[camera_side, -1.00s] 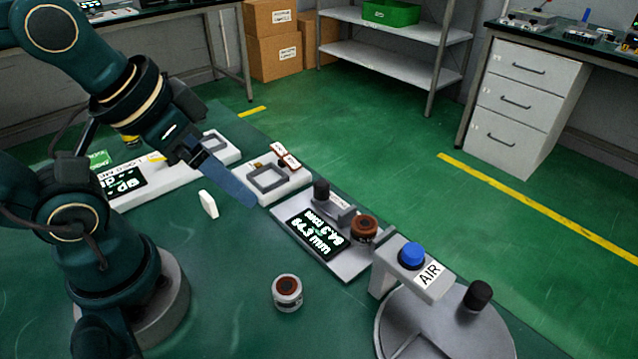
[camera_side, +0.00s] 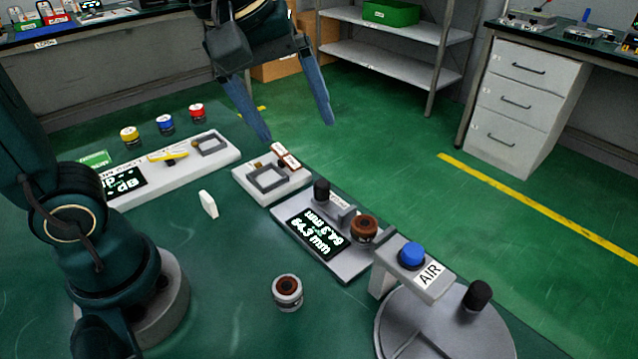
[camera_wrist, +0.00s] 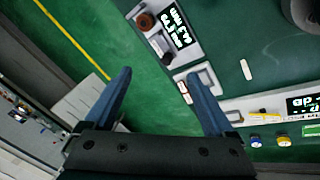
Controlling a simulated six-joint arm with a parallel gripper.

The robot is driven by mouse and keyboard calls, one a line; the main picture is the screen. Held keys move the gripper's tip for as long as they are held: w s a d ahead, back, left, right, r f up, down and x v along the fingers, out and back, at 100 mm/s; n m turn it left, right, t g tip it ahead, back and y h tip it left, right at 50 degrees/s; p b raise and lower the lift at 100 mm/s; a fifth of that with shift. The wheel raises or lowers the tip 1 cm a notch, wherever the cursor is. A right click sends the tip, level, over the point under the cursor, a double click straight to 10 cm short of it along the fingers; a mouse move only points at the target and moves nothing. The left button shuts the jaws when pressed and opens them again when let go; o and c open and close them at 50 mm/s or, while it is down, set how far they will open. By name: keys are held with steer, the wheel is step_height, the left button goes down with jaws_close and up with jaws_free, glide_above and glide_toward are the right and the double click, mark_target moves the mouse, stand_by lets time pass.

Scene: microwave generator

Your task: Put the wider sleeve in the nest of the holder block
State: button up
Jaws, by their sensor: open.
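A short pale cylinder with a brown top (camera_side: 287,291) stands upright on the green bench. A brown ring-shaped piece (camera_side: 364,229) sits on the gauge plate with a lit display reading about 64.3 mm; it also shows in the wrist view (camera_wrist: 145,20). I cannot tell which is the wider sleeve. My gripper (camera_side: 298,130) is open and empty, raised above and behind this block.
A long white panel (camera_side: 215,158) with another square recess lies left, near yellow, blue and red knobs (camera_side: 165,124). The AIR stand (camera_side: 411,268) with a round plate is at front right.

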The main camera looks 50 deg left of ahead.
steer(key=w+d+f+n+g, duration=0.25)
steer(key=w+d+f, duration=0.2)
steer(key=w, duration=0.25)
steer(key=g, duration=0.2)
glide_above(365, 223)
steer(key=shift+n, duration=0.25)
step_height(365, 223, down, 8)
steer(key=shift+w+f, duration=0.1)
steer(key=shift+f, duration=2.7)
jaws_close()
steer(key=shift+r, duration=0.15)
